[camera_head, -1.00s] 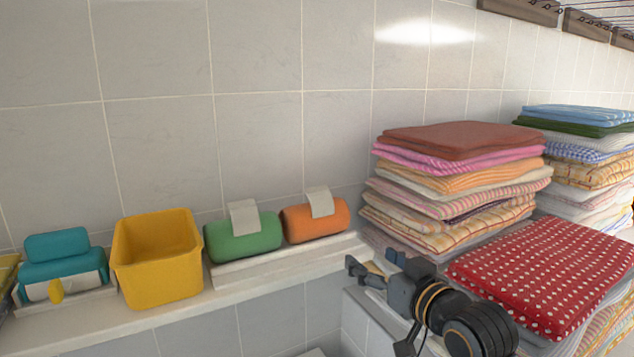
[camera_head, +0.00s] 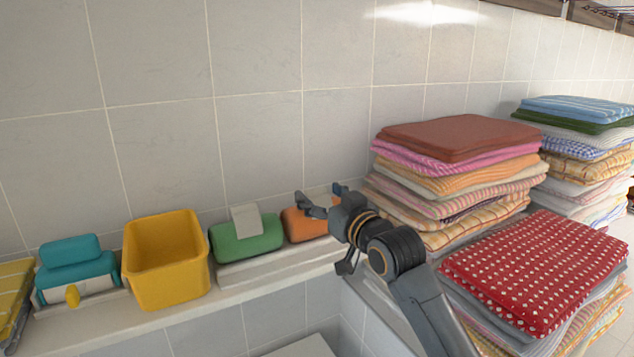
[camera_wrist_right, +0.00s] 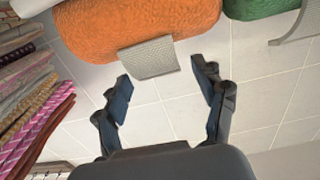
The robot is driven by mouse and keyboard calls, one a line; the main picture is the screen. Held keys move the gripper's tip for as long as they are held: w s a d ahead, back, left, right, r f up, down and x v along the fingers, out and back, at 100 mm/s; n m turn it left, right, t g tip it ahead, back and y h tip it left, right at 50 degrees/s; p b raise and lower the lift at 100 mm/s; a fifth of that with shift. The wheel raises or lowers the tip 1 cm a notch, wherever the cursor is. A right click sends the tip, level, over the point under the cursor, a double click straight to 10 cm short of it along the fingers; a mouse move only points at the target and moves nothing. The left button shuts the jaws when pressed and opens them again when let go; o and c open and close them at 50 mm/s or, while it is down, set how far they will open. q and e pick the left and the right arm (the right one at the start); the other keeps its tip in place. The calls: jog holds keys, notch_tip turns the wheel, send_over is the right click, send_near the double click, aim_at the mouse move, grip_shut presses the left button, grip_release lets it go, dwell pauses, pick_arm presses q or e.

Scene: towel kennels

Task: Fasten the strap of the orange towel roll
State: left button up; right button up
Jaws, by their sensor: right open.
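The orange towel roll (camera_head: 297,226) lies on the white ledge beside the green roll, partly hidden by my right gripper in the head view. My right gripper (camera_head: 319,198) is open, with its fingers at the roll's right part in that view. In the right wrist view the orange roll (camera_wrist_right: 135,22) is close, with its grey strap (camera_wrist_right: 150,58) sticking out as a loose flap. The flap's end lies just beyond and between the open fingertips of my right gripper (camera_wrist_right: 160,76), apart from them. My left gripper is not in view.
The green roll (camera_head: 247,240) with its own raised grey strap (camera_head: 247,219) sits left of the orange one. Further left are a yellow bin (camera_head: 165,268) and a teal towel roll (camera_head: 78,265). Folded towel stacks (camera_head: 455,180) stand right of my arm. The tiled wall is behind.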

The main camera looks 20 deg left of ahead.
aim_at(319, 195)
jog(key=shift+p+x, duration=0.3)
jog(key=shift+x, duration=0.8)
jog(key=shift+d, duration=0.1)
jog(key=shift+c, duration=0.2)
jog(key=c, duration=1.1)
jog(key=shift+w+a+f+g+h, duration=0.1)
jog(key=shift+w+a+g+h, duration=0.1)
jog(key=shift+g+h, duration=0.3)
jog(key=shift+w+a+f+g+h, duration=0.1)
jog(key=shift+a+g+h, duration=0.05)
jog(key=shift+g+h, duration=0.35)
jog(key=shift+c, duration=0.2)
jog(key=shift+w+a+f+g+h, duration=0.15)
jog(key=shift+f+g+h, duration=0.2)
jog(key=shift+g+h, duration=0.2)
jog(key=shift+w+a+f+g+h, duration=0.15)
jog(key=shift+f+g+h, duration=0.2)
jog(key=shift+g+h, duration=0.2)
jog(key=o, duration=1.2)
jog(key=v, duration=1.1)
jog(key=shift+s+d+r, duration=0.15)
jog(key=shift+s+d, duration=0.1)
jog(key=shift+d, duration=0.05)
